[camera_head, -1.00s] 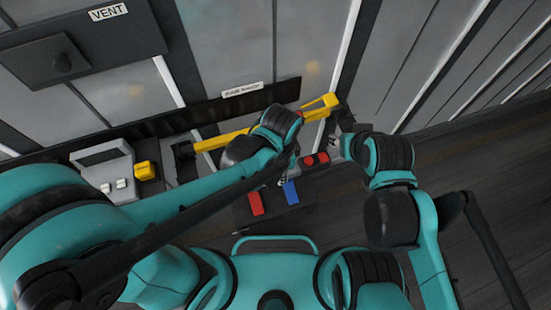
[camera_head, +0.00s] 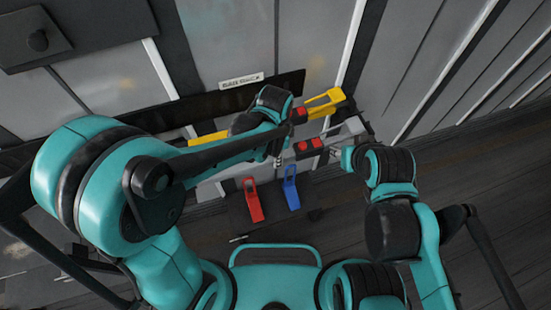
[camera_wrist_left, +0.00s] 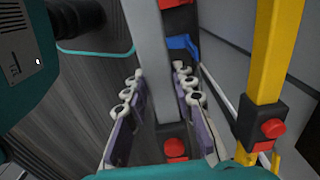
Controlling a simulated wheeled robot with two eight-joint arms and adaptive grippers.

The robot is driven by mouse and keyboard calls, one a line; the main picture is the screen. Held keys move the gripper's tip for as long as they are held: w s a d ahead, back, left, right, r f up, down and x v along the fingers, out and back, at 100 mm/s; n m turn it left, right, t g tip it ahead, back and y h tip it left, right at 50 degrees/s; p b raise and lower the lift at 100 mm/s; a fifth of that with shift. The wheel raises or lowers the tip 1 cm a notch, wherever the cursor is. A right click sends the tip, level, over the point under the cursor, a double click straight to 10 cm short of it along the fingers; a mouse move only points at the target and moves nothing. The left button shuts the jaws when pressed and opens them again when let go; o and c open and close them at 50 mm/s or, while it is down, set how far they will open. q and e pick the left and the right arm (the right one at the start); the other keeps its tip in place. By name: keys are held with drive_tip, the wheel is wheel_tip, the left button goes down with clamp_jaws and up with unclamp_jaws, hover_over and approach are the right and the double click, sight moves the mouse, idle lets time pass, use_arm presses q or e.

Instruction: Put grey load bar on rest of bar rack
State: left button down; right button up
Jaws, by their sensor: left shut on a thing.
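The grey load bar (camera_wrist_left: 147,50) runs between the fingers of my left gripper (camera_wrist_left: 158,100) in the left wrist view. That gripper is shut on it. In the head view, my left gripper (camera_head: 279,157) is partly hidden by its wrist, and the right end of the grey bar (camera_head: 346,129) shows beyond it. Black blocks with red parts (camera_head: 309,147) sit along the bar. A yellow bar (camera_head: 325,104) lies behind it at the wall, and shows upright at the right in the wrist view (camera_wrist_left: 266,60). My right gripper (camera_head: 337,152) is near the bar's right part; its fingers are too small to read. The rack's rest cannot be made out.
A red handle-like piece (camera_head: 253,201) and a blue one (camera_head: 291,187) stand on a dark surface below the bar. A small labelled plate (camera_head: 241,81) is on the wall above a black rail (camera_head: 286,84). Open floor (camera_head: 450,160) lies at the right.

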use_arm(q)
drive_tip(key=shift+f, duration=0.1)
drive_tip(key=shift+f, duration=0.15)
drive_tip(key=c, duration=1.3)
unclamp_jaws()
drive_tip(key=shift+o, duration=0.2)
